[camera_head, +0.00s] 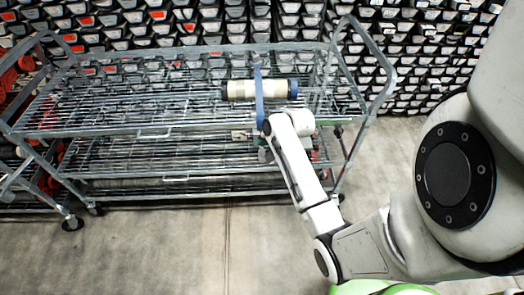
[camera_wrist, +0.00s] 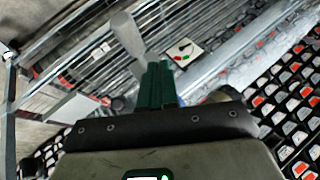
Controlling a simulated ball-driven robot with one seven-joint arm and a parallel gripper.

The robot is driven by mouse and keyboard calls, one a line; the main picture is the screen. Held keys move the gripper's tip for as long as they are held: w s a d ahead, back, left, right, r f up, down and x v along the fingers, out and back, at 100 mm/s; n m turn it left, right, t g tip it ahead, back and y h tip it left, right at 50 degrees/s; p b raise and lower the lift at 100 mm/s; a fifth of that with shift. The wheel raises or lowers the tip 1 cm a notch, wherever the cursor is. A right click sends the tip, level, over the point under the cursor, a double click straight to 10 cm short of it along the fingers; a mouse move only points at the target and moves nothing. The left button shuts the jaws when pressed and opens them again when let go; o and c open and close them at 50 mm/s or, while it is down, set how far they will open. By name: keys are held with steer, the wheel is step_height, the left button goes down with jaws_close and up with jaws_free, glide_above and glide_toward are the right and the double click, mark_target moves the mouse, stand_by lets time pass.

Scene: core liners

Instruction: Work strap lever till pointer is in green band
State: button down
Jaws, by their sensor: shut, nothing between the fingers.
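A cream cylinder (camera_head: 258,90) with dark end caps lies on the top wire shelf of a cart. An upright blue strap (camera_head: 259,98) crosses its middle. In the wrist view, a light grey paddle-shaped piece (camera_wrist: 127,36), perhaps the lever, stands just left of my gripper's fingertips. A small white plate (camera_wrist: 183,52) with red and green marks lies just beyond the fingertips to the right; its pointer is too small to read. My gripper (camera_wrist: 158,68) has its dark green fingers together, empty. In the head view my wrist mostly hides the gripper and the area below the strap.
The wire cart (camera_head: 150,133) has two shelves and raised end handles; its top shelf is largely bare left of the cylinder. Racks of core liners (camera_head: 440,55) fill the wall behind. Concrete floor (camera_head: 160,240) is open in front. Another cart stands partly visible at far left.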

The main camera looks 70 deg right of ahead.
steer(key=shift+w+d+r+p, duration=0.1)
steer(key=shift+d+r+p, duration=0.1)
steer(key=shift+r+p, duration=0.6)
steer(key=shift+w+d+r+p, duration=0.15)
steer(key=shift+r+p, duration=0.35)
steer(key=shift+r, duration=0.45)
steer(key=shift+s, duration=0.1)
steer(key=w+a+f+n+g+y+b, duration=0.2)
steer(key=a+n, duration=0.5)
steer(key=a, duration=1.4)
steer(key=s+a+r+n+g, duration=0.2)
steer(key=s+a+n+g, duration=0.1)
steer(key=s+a+n, duration=0.5)
steer(key=s+a, duration=0.3)
steer(key=s, duration=0.2)
steer(key=shift+g+y, duration=0.3)
steer(key=shift+g, duration=0.1)
steer(key=shift+f+b, duration=0.1)
steer(key=shift+b, duration=0.2)
